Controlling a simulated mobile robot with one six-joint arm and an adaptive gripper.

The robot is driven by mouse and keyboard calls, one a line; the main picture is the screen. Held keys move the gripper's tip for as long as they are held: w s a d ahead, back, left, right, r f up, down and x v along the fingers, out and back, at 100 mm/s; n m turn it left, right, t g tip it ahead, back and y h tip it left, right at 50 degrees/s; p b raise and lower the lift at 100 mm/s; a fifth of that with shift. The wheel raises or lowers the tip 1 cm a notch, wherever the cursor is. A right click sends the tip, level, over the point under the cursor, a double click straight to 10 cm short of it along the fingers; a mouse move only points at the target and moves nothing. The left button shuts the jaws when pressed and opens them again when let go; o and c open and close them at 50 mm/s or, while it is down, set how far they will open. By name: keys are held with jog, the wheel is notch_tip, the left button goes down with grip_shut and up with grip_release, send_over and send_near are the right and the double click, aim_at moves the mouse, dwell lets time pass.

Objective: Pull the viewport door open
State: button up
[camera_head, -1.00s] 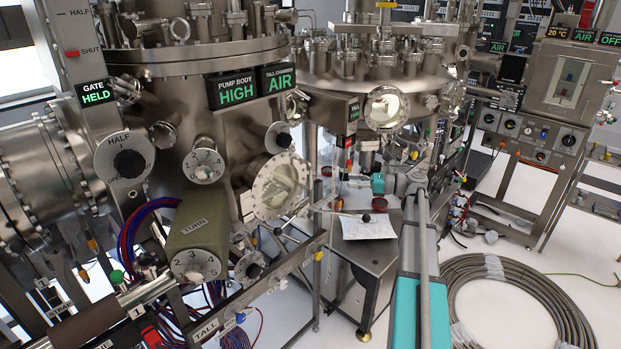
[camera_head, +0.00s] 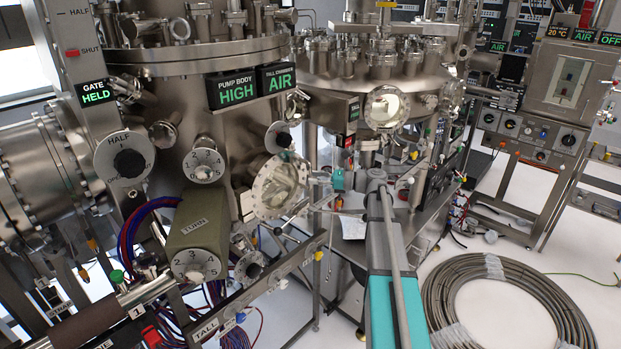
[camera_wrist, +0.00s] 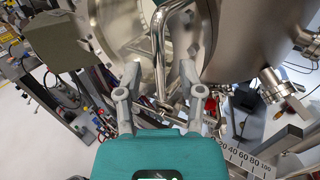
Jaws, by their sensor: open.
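The viewport door (camera_head: 280,187) is a round, bolted metal flange with a glass pane on the front of the tall chamber. It looks shut. In the wrist view its flange (camera_wrist: 112,28) fills the upper left, and a bent shiny bar handle (camera_wrist: 159,50) stands out beside it. My gripper (camera_wrist: 160,72) is open, with one finger on each side of the bar as seen from the wrist. I cannot tell whether either finger touches it. In the head view my gripper (camera_head: 318,179) is just right of the door, small and partly hard to make out.
A metal side table (camera_head: 395,222) stands behind my arm, with a white sheet (camera_head: 353,227) at its edge. A rail (camera_head: 262,297) with labels runs below the door. A coiled hose (camera_head: 437,305) lies on the floor at right. A ruler-like scale (camera_wrist: 245,160) shows at lower right.

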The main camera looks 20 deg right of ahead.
jog(key=shift+x, duration=0.75)
grip_shut()
